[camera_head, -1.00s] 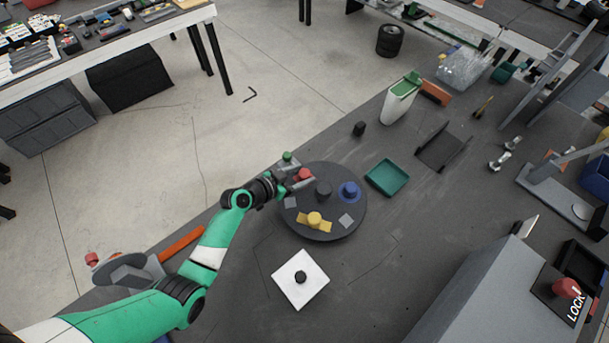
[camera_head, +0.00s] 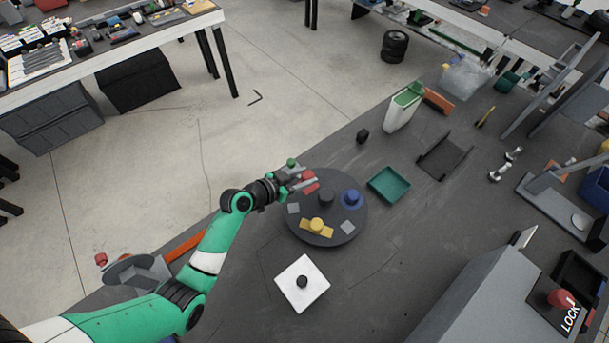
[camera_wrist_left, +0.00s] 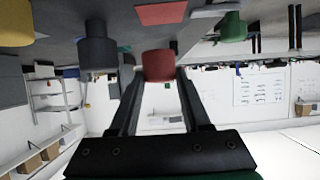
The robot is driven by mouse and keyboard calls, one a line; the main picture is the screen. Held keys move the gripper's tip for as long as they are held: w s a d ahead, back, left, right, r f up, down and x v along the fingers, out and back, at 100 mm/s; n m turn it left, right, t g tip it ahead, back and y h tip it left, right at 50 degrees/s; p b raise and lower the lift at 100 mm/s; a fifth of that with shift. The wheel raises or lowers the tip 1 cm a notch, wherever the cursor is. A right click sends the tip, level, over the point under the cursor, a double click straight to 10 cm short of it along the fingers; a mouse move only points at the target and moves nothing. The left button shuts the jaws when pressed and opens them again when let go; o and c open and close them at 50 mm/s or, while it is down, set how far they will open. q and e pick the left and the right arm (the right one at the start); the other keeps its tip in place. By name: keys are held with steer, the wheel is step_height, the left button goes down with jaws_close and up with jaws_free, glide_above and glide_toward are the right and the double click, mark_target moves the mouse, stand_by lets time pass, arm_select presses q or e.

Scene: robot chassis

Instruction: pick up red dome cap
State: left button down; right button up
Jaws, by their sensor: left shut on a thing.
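The red dome cap (camera_wrist_left: 158,65) is between the fingertips of my left gripper (camera_wrist_left: 155,72) in the left wrist view. The fingers are shut on its sides. A flat red square (camera_wrist_left: 160,13) shows apart from the cap, with a gap between them, so the cap looks raised off the round dark plate (camera_head: 345,228). In the head view the gripper (camera_head: 307,177) is at the plate's far left edge, and the fingers partly cover the cap (camera_head: 308,174). My right gripper is not in view.
Blue (camera_head: 351,197), yellow (camera_head: 317,224), dark grey (camera_head: 327,196) and green (camera_head: 291,162) caps are close by on or beside the plate. A white square with a black knob (camera_head: 302,282) lies in front. A teal tray (camera_head: 389,184) is to the right.

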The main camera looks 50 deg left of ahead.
arm_select(q)
steer(key=s+d+r+p, duration=0.4)
steer(key=s+d+r, duration=0.4)
steer(key=s, duration=0.1)
steer(key=shift+s+d+r+p, duration=0.2)
steer(key=shift+s+d+p, duration=0.1)
steer(key=shift+d, duration=0.1)
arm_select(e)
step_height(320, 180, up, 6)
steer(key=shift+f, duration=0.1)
